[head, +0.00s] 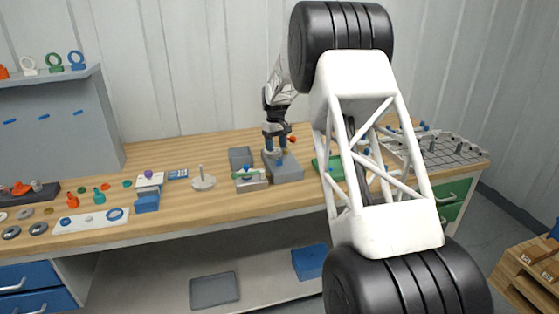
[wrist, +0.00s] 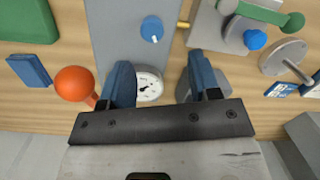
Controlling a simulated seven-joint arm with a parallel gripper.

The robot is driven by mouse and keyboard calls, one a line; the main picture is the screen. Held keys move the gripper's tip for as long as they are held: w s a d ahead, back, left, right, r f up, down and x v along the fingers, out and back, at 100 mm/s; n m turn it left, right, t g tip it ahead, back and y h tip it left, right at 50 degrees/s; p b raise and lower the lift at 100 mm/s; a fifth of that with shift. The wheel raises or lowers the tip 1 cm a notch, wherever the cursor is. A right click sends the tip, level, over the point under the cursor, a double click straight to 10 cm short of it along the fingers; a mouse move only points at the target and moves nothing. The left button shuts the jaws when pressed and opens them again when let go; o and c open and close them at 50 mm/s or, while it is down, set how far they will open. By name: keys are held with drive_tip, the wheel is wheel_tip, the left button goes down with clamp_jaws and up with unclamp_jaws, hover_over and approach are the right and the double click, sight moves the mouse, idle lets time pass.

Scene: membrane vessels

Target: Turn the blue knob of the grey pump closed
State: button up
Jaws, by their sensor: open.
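The grey pump (head: 287,174) stands on the bench below my gripper. In the wrist view its grey base (wrist: 112,30) fills the top middle. The blue knob (wrist: 152,28) has a pale mark and sits beyond my fingertips, apart from them. My gripper (wrist: 158,72) is open, with its two blue fingers spread. A round white gauge (wrist: 149,83) shows between the fingers, partly covered by the left one.
Beside the pump is a grey block (wrist: 207,30) with a green bar (wrist: 262,12) and another blue knob (wrist: 256,39). A grey disc with a post (wrist: 285,57) is further right. A grey bin (head: 240,157) stands behind. A green piece (wrist: 25,20) lies across from them.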

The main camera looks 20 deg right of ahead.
sight(279, 161)
drive_tip(key=s+t, duration=0.1)
drive_tip(key=s+t+y, duration=0.1)
drive_tip(key=t, duration=0.1)
drive_tip(key=shift+s+d+r, duration=0.1)
drive_tip(key=shift+s+d, duration=0.15)
drive_tip(key=shift+d, duration=0.15)
drive_tip(key=shift+s+d+r+m+t, duration=0.15)
drive_tip(key=shift+s+d+t, duration=0.15)
drive_tip(key=shift+s+t, duration=0.25)
drive_tip(key=shift+s+d+r+m+t, duration=0.15)
drive_tip(key=shift+s+d+t, duration=0.2)
drive_tip(key=shift+t, duration=0.4)
drive_tip(key=shift+f, duration=0.1)
drive_tip(key=shift+a+f, duration=0.1)
drive_tip(key=shift+f, duration=0.05)
drive_tip(key=shift+x, duration=3.75)
drive_tip(key=shift+c, duration=0.3)
drive_tip(key=c, duration=0.9)
drive_tip(key=shift+o, duration=0.2)
